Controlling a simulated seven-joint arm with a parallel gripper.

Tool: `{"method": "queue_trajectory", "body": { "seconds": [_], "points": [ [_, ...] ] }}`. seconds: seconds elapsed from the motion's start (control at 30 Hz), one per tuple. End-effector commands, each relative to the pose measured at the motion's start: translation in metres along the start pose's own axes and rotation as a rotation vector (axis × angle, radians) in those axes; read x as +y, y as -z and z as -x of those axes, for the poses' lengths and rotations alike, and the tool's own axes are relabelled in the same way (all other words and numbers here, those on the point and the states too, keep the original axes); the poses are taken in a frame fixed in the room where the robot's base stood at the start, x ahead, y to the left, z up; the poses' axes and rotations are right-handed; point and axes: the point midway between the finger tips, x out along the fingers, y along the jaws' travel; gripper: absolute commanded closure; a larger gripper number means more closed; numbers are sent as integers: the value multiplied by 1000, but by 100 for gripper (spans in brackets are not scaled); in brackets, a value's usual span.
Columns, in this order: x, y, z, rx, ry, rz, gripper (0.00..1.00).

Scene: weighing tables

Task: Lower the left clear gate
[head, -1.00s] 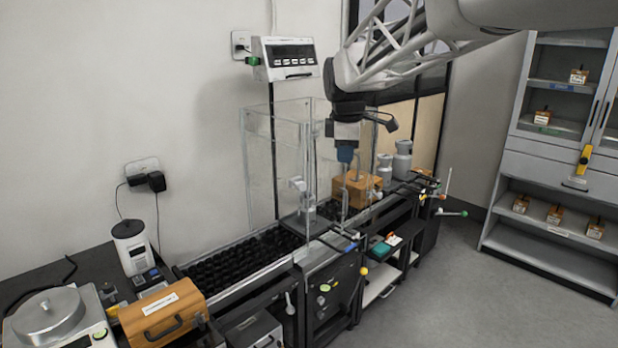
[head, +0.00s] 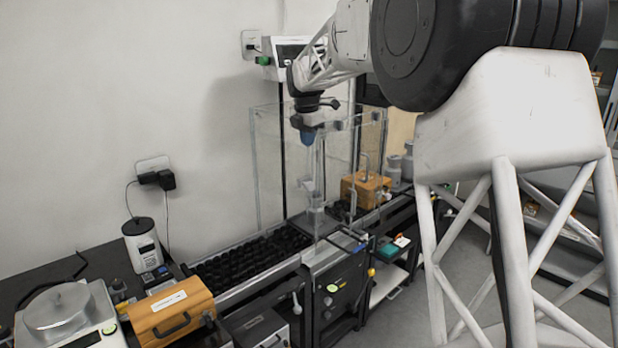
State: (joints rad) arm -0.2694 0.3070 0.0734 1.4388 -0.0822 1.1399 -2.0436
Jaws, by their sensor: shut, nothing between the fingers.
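A clear enclosure of upright panels stands over the black roller conveyor. Its left clear panel (head: 268,180), apparently the left gate, stands tall at the left side. I cannot tell where its lower edge ends above the rollers. My gripper (head: 307,139) points down near the top of the enclosure, toward its front, with a blue tip. It is shut and empty. I cannot tell whether it touches a panel. A slim pale upright with a small bracket shows just below it.
An orange-brown box (head: 363,190) stands on the conveyor (head: 245,262) to the right of the gripper. Grey weights (head: 393,168) stand behind it. A wooden case (head: 172,310) and a round-pan scale (head: 55,308) are at front left. A wall display (head: 290,48) is behind my arm.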

Motion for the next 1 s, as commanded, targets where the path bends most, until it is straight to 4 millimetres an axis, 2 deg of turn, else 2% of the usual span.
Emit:
{"method": "queue_trajectory", "body": {
  "seconds": [0.57, 0.77, 1.0],
  "points": [
    [2, 0, -6, 0, 0, 7, 100],
    [2, 0, -21, 0, 1, 7, 100],
    [1, 0, -54, 1, 2, 7, 100]
  ]
}}
